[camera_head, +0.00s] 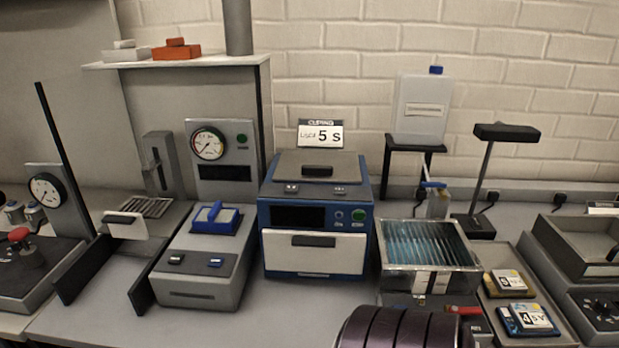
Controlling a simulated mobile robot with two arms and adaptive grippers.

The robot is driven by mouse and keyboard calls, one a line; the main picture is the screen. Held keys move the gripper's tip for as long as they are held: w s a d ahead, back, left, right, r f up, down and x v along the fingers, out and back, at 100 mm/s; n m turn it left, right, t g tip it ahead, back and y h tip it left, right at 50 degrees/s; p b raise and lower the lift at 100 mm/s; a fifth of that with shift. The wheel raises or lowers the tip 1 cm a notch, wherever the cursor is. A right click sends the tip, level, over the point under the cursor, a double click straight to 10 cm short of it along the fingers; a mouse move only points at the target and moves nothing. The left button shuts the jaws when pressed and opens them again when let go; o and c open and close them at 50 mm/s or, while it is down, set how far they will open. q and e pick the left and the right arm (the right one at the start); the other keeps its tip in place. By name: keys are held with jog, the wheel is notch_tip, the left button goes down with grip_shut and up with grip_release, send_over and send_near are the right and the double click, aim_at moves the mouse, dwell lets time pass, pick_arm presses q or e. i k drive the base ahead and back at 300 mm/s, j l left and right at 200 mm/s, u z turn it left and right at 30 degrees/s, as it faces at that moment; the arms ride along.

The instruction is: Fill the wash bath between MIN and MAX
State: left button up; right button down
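An open, clear-walled bath (463,285) stands on the bench right of centre. Its inside shows pale blue with many thin ridges, and a light label strip is on its front. I cannot read any MIN or MAX mark or tell the liquid level. A translucent white container (420,112) with a blue cap stands on a dark stand (412,145) behind the bath. A small blue-handled tap (432,185) is below it, above the bath's back edge. Neither of my grippers is in view.
A blue box unit (271,268) stands left of the bath, and a grey tray (498,318) with labelled pieces stands right. A dark ribbed rounded shape (400,328) fills the bottom edge in front. A black lamp-like stand (507,133) rises behind at right.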

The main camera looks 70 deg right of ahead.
aim_at(443, 184)
jog(key=z, duration=2.9)
jog(key=l+z, duration=0.5)
jog(key=l, duration=0.15)
